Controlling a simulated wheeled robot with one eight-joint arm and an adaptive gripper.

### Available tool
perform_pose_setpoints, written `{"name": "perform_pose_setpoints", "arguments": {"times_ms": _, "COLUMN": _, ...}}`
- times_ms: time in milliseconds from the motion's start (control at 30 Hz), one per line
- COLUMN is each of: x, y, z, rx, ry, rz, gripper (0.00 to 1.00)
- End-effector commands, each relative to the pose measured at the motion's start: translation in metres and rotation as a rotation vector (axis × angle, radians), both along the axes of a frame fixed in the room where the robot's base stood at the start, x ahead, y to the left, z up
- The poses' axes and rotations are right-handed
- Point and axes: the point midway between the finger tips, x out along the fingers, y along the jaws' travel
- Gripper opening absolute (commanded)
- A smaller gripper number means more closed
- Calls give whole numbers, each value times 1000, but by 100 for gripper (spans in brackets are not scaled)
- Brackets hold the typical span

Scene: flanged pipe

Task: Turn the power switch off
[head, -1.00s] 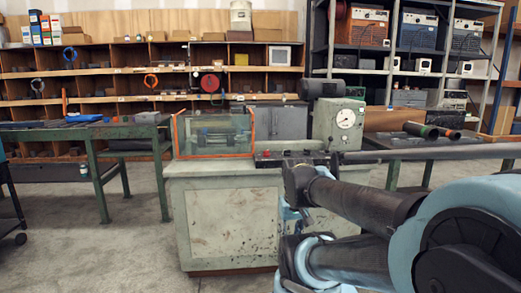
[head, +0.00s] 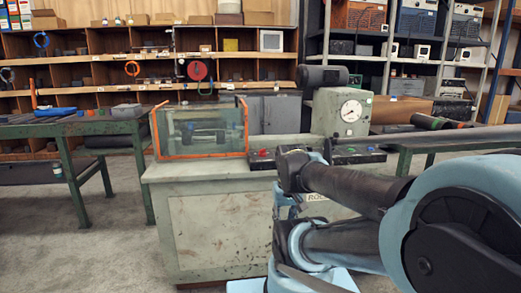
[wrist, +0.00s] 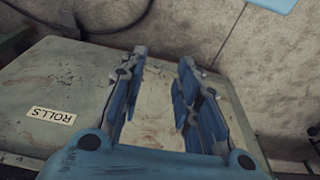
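The grey-green machine (head: 230,215) stands in front of me in the head view. A dark control strip (head: 350,154) with small red and green buttons runs along its top front edge, partly hidden by my arm. I cannot tell which control is the power switch. In the wrist view, my gripper (wrist: 162,57) is open and empty, its two blue fingers spread. Behind them is a worn pale panel (wrist: 75,70) with a white ROLLS label (wrist: 51,116). No switch is clearly visible between the fingers.
A clear guard box with orange edges (head: 200,128) and a round gauge (head: 351,110) are on the machine. A green workbench (head: 65,165) stands left and another bench (head: 430,145) right. Shelving lines the back. The concrete floor (head: 110,245) at front left is clear.

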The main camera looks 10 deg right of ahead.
Motion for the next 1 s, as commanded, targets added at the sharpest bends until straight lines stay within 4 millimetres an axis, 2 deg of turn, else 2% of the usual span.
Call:
{"name": "perform_pose_setpoints", "arguments": {"times_ms": 133, "x": 0, "y": 0, "z": 0, "rx": 0, "ry": 0, "rz": 0, "gripper": 30}}
{"name": "perform_pose_setpoints", "arguments": {"times_ms": 200, "x": -7, "y": 0, "z": 8, "rx": 1, "ry": -10, "rz": -5, "gripper": 30}}
{"name": "perform_pose_setpoints", "arguments": {"times_ms": 367, "x": 12, "y": 0, "z": 34, "rx": 9, "ry": -1, "rz": -42, "gripper": 30}}
{"name": "perform_pose_setpoints", "arguments": {"times_ms": 700, "x": 94, "y": 1, "z": 130, "rx": 36, "ry": 41, "rz": -212, "gripper": 30}}
{"name": "perform_pose_setpoints", "arguments": {"times_ms": 1000, "x": 179, "y": 3, "z": 198, "rx": 56, "ry": 79, "rz": -370, "gripper": 30}}
